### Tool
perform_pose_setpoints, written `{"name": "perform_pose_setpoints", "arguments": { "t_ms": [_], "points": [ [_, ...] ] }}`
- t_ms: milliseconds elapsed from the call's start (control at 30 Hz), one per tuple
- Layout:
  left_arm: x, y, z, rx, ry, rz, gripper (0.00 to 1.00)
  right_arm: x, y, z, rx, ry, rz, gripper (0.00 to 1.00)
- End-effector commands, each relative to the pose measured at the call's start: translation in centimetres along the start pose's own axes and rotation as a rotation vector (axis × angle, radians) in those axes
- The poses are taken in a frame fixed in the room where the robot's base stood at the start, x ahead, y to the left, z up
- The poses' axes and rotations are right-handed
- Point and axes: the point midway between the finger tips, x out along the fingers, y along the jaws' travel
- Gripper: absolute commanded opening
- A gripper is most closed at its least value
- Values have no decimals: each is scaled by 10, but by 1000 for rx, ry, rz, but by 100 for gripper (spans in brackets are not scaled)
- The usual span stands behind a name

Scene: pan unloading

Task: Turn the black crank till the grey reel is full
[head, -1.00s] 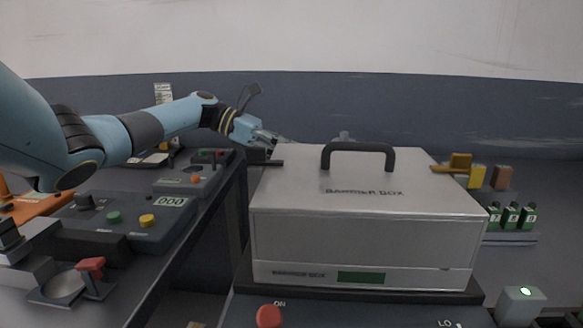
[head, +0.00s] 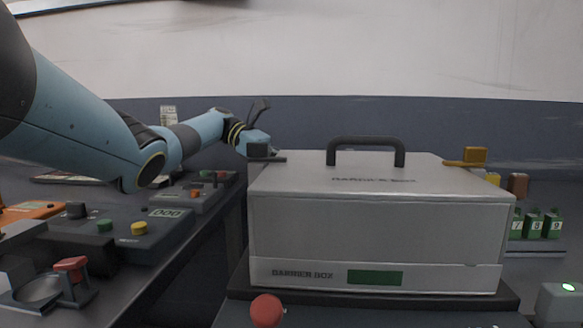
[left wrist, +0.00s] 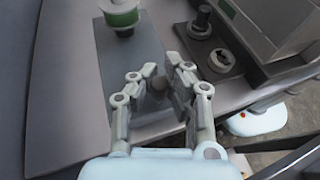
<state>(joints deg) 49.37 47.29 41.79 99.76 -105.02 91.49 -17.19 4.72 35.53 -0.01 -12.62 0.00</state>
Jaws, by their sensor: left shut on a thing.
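My left gripper (head: 262,151) is at the far left corner of the metal box, its fingers mostly hidden in the head view. In the left wrist view, the left gripper (left wrist: 160,78) is shut on a small dark grey knob (left wrist: 151,71), which seems to be the black crank's handle. The rest of the crank is hidden by the fingers. Ahead of the fingers, a pale grey reel (left wrist: 122,5) with a green band (left wrist: 123,18) stands on a grey base (left wrist: 128,60); its top is cut off. How full it is I cannot tell. My right gripper is not in view.
The large metal box (head: 375,235) fills the middle of the head view. A console (head: 140,232) with buttons stands on the left table. Numbered green blocks (head: 534,224) are at the right. Round dark knobs (left wrist: 218,59) sit close right of the gripper.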

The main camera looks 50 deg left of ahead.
Motion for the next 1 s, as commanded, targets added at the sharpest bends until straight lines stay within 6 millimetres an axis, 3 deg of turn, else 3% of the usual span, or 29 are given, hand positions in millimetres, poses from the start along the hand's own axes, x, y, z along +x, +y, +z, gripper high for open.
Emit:
{"name": "perform_pose_setpoints", "arguments": {
  "t_ms": [100,133,333,667,1000],
  "points": [
    [-1,-1,-2,-3,3,-2,0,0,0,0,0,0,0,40],
    [-1,-1,-2,-3,3,-1,13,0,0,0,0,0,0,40],
    [-1,0,-1,-2,2,0,39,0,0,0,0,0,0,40],
    [-2,0,3,0,1,1,40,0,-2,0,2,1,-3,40],
    [-26,0,60,2,1,2,40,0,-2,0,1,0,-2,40]
  ]
}}
